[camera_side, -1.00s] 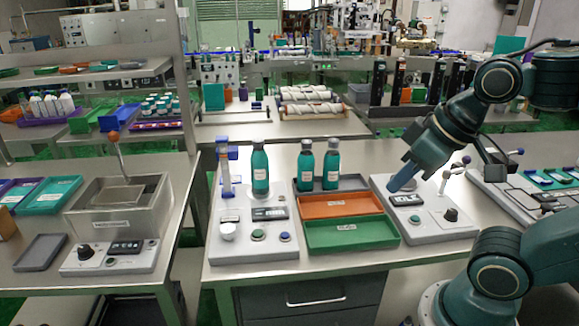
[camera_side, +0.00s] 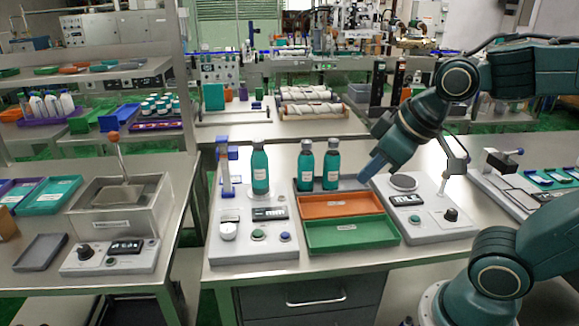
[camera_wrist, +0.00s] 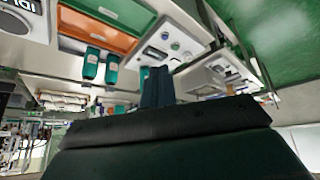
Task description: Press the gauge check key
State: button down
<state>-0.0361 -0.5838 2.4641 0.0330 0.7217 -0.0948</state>
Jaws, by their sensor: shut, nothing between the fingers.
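The central station (camera_side: 238,255) is a grey base with a blue-clamped post, a teal bottle (camera_side: 260,172), a display (camera_side: 270,213) and a round white dial (camera_side: 228,230). Along its front are a green key (camera_side: 258,236) and a blue key (camera_side: 285,237). Their labels are too small to read, so I cannot tell which is the gauge check key. My gripper (camera_side: 367,176) is shut and empty, tilted down-left above the tray area, well right of the keys. In the wrist view its fingers (camera_wrist: 157,86) point toward a panel with buttons (camera_wrist: 172,42).
A right-hand unit (camera_side: 430,229) with a knob and green key is nearby.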

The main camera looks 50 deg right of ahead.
jog(key=w+a+f+n+t, duration=0.1)
jog(key=w+f+n, duration=0.2)
jog(key=w, duration=0.9)
jog(key=n+t, duration=0.2)
jog(key=n, duration=0.2)
send_over(261, 234)
notch_tip(261, 234, down, 8)
jog(key=shift+r, duration=0.15)
jog(key=shift+f, duration=4.4)
jog(key=shift+f, duration=0.85)
jog(key=shift+r, duration=0.85)
